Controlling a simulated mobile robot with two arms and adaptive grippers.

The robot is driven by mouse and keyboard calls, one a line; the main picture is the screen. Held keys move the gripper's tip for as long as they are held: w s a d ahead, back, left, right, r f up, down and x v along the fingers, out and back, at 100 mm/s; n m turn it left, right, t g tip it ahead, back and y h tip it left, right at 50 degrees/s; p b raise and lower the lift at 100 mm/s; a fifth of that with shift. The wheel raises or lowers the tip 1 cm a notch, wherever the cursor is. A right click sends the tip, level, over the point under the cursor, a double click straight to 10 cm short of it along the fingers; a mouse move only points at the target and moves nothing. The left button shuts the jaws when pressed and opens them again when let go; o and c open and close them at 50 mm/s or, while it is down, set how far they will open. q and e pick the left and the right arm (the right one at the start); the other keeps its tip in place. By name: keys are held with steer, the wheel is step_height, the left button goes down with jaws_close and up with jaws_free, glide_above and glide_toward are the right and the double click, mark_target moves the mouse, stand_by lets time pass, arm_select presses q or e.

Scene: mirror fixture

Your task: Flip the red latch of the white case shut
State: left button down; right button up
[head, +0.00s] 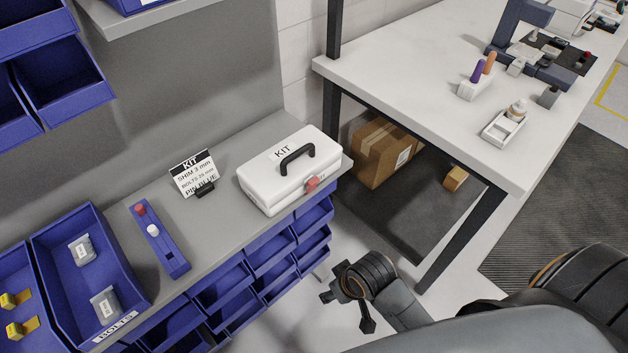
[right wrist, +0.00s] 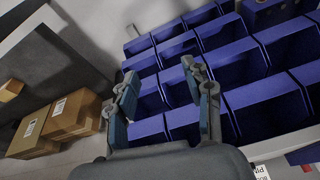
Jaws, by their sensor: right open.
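The white case (head: 262,184) labelled KIT sits on the grey bench, lid down, with a black handle (head: 297,158) on top. The red latch (head: 312,184) is on its front side near the right end. It seems to stick out from the case, but its exact angle is too small to tell. My right gripper (head: 346,306) is in front of the bench, lower than the case and apart from it. In the right wrist view it (right wrist: 158,82) is open and empty, facing blue bins. The case and latch do not clearly show there. My left gripper is not in view.
Blue bins (head: 222,289) fill the bench front below the case. A sign (head: 193,174), a blue block with red and white knobs (head: 160,240) and a BOLTS bin (head: 62,225) stand left of it. A white table (head: 420,62) stands right, with cardboard boxes (head: 383,152) beneath.

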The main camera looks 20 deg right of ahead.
steer(key=w+a+r+n+y, duration=0.2)
steer(key=w+a+r, duration=0.4)
steer(key=r, duration=0.4)
step_height(320, 180, up, 17)
steer(key=g+h, duration=0.3)
glide_above(314, 181)
step_height(314, 181, down, 14)
steer(key=shift+d+f+p, duration=0.1)
steer(key=shift+p, duration=0.4)
steer(key=shift+c, duration=0.2)
jaws_close()
